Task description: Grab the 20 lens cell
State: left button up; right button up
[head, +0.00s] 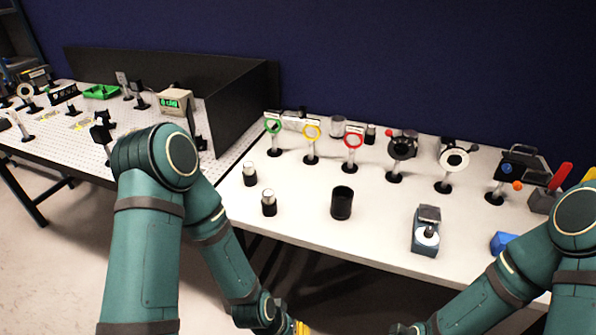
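Two small silver-and-black cylinders stand at the left front, one behind (250,174) and one nearer (269,203). No number 20 is legible, so I cannot tell which thing is the 20 lens cell. Both my arms reach down to the bottom edge of the head view.
A black open cup (341,204) and a grey device (425,232) stand towards the front of the white table (310,210). Dark mounts (402,150) stand at the back right. A black panel (240,105) separates the perforated optical table at left. Bare surface surrounds the cup.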

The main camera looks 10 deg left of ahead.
aim_at(248, 174)
jog(key=j+z, duration=0.95)
jog(key=k+j+z, duration=0.15)
jog(key=j, duration=0.3)
jog(key=j+z, duration=0.15)
jog(key=j, duration=0.25)
